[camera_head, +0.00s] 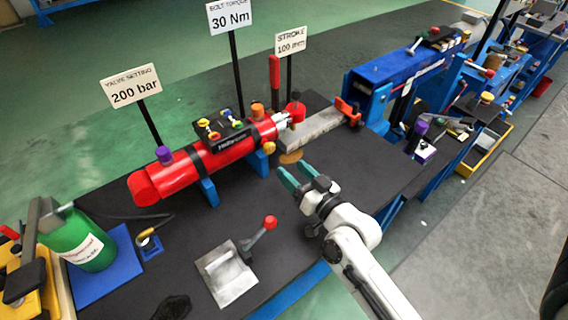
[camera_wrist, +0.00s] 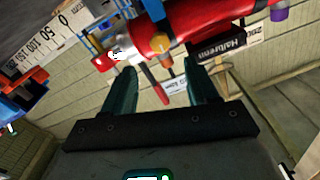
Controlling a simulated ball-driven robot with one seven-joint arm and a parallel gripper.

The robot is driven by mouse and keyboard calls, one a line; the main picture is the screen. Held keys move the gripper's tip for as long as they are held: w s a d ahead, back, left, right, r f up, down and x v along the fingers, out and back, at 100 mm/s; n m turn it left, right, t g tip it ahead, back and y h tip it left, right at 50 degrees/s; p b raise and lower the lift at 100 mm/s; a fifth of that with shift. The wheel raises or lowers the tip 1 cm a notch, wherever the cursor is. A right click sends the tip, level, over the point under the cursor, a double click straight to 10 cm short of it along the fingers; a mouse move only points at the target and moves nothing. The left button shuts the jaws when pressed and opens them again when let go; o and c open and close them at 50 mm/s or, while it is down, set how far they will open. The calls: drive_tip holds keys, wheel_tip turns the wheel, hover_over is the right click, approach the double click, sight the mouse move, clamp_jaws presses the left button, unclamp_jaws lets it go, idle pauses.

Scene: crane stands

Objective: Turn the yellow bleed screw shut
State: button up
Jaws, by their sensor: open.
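The red cylinder (camera_head: 180,175) lies on blue supports on the dark bench; it also shows upside down in the wrist view (camera_wrist: 200,22). An orange-yellow knob (camera_head: 268,147) sits on its near side at the right end, and a similar knob (camera_wrist: 164,63) shows in the wrist view between and beyond my fingers. Another orange knob (camera_head: 257,110) stands on top. A valve block with small yellow knobs (camera_head: 214,135) is also on top. I cannot tell which is the bleed screw. My gripper (camera_head: 295,173) is open, empty and apart from the cylinder, on its near right side.
A red lever (camera_head: 274,76) and red knob (camera_head: 295,110) stand by the rod end. A purple knob (camera_head: 164,154) tops the left end. Sign posts rise behind. A metal plate (camera_head: 226,274) and red-tipped lever (camera_head: 262,235) are on the near bench.

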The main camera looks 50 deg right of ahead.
drive_tip(key=shift+v, duration=1.15)
drive_tip(key=shift+s, duration=0.1)
